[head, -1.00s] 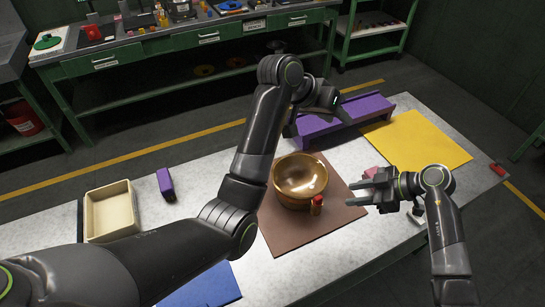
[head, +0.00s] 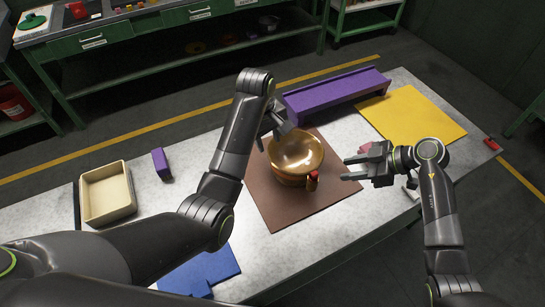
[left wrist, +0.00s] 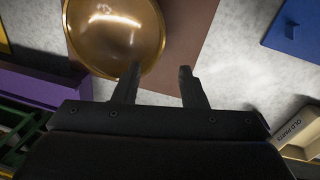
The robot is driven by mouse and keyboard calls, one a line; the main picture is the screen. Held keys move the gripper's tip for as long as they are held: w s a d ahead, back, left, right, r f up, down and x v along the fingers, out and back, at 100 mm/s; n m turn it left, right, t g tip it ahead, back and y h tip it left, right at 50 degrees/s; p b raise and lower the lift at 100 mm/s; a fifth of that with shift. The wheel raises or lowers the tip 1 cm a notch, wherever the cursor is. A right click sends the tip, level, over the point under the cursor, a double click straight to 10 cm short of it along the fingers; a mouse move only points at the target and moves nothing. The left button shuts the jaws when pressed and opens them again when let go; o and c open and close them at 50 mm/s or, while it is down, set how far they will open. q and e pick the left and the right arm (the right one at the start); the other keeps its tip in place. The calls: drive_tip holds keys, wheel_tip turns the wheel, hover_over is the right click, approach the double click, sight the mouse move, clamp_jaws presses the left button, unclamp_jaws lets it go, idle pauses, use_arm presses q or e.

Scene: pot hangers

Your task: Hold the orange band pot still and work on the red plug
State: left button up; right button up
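The orange band pot (head: 297,150) is a shiny golden-brown bowl, upright on the brown mat (head: 270,207). The red plug (head: 313,181) has a red top and a golden lower part, and sits at the pot's near right side. My left gripper (head: 273,139) is open at the pot's far left edge. In the left wrist view its fingers (left wrist: 158,82) are apart, one close to or overlapping the pot's rim (left wrist: 115,35); contact is unclear. The plug is not visible there. My right gripper (head: 350,168) is open and empty, right of the plug and apart from it.
A purple channel-shaped block (head: 335,97) lies behind the pot, with a yellow mat (head: 412,115) to its right. A cream tray (head: 107,193), labelled "OLD PARTS" in the left wrist view, and a small purple block (head: 161,164) stand left. A blue piece (head: 200,270) lies in front.

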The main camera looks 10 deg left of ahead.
sight(274, 168)
use_arm(q)
drive_tip(key=f, duration=0.5)
drive_tip(key=w+d+f, duration=0.1)
drive_tip(key=f, duration=0.9)
drive_tip(key=shift+w+d, duration=0.2)
drive_tip(key=shift+d, duration=0.15)
clamp_jaws()
